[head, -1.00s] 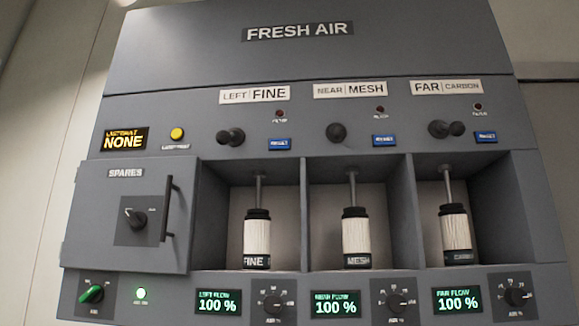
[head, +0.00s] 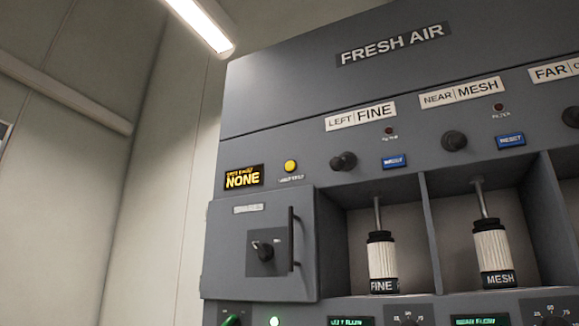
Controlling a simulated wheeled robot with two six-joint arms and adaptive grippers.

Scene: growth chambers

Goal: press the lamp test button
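The lamp test button is a round yellow button (head: 291,166) on the grey fresh air panel (head: 290,95), in the head view near the middle. A small label sits under it, its lettering blurred. It lies just right of an amber display (head: 244,178) that reads NONE, and above the spares door. Neither of my grippers shows in the head view.
The shut spares door (head: 228,245) has a dark upright handle (head: 292,239) and a knob. Right of it, open bays hold the FINE filter (head: 382,258) and the MESH filter (head: 493,252). Black knobs and blue reset buttons (head: 394,161) sit above.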

